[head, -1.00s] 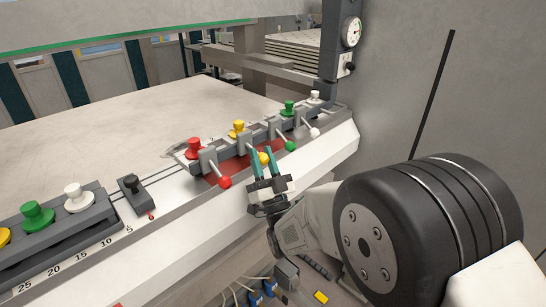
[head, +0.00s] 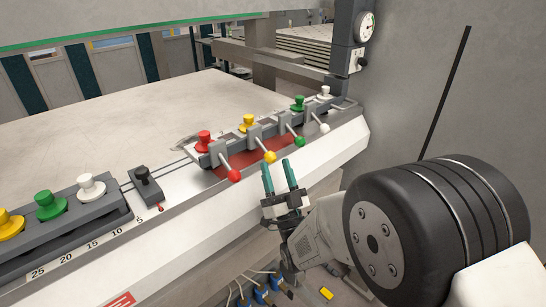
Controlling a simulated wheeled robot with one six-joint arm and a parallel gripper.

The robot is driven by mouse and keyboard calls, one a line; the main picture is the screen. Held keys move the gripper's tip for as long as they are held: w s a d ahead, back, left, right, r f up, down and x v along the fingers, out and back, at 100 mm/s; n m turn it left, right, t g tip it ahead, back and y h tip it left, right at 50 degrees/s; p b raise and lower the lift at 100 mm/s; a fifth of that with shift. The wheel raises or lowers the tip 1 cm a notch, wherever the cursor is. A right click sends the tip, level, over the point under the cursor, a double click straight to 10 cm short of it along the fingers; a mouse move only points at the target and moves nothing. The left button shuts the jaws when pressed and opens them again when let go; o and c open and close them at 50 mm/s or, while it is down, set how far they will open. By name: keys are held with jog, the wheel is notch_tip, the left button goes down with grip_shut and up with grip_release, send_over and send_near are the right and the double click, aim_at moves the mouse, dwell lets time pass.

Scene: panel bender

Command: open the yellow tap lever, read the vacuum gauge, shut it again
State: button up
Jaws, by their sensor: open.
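The yellow tap lever (head: 270,157) is a yellow ball on a short grey stem. It sticks out from the front of the tap row, between the red and green levers, and lines up with them. My gripper (head: 277,165) is open and empty just below and in front of the yellow ball. Its two teal fingers point up towards the row. A small gap seems to separate them from the ball, though their tips come close to it in the picture. The vacuum gauge (head: 366,26) is a white round dial on a dark post at the upper right. Its reading is too small to tell.
The red lever (head: 234,174), green lever (head: 300,141) and white lever (head: 325,128) stand close on either side. Coloured knobs line the rail behind them. A black knob (head: 142,173) stands left. A grey wall rises at the right.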

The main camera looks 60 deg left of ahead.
jog(key=shift+v, duration=1.45)
